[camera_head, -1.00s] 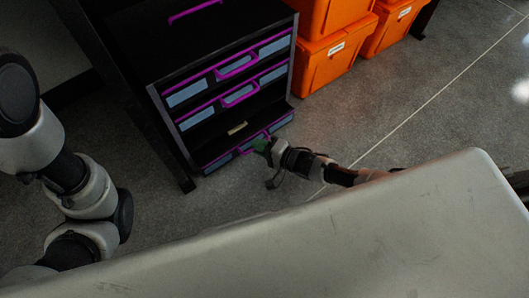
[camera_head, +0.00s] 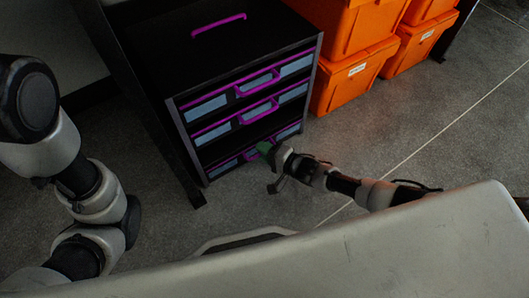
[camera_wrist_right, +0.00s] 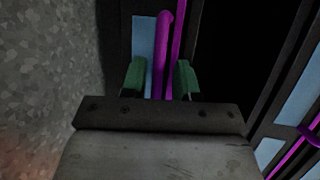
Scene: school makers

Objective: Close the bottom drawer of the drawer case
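The black drawer case (camera_head: 186,148) has drawers with pale blue label panels and purple handles. Its bottom drawer (camera_head: 225,167) sits low, its front close to the case's front; I cannot tell whether it is fully in. My right gripper (camera_head: 265,150) is at the middle of that front and hides part of its handle. In the right wrist view, the open green fingertips (camera_wrist_right: 160,78) stand on both sides of the purple handle (camera_wrist_right: 163,45), with small gaps. My left arm shows at the left; its gripper is out of view.
Orange bins (camera_head: 350,75) are stacked right of the case. The middle drawer (camera_head: 240,122) and top drawer (camera_head: 235,93) look shut. A pale surface (camera_head: 400,250) fills the front. Grey floor (camera_head: 400,120) lies clear to the right.

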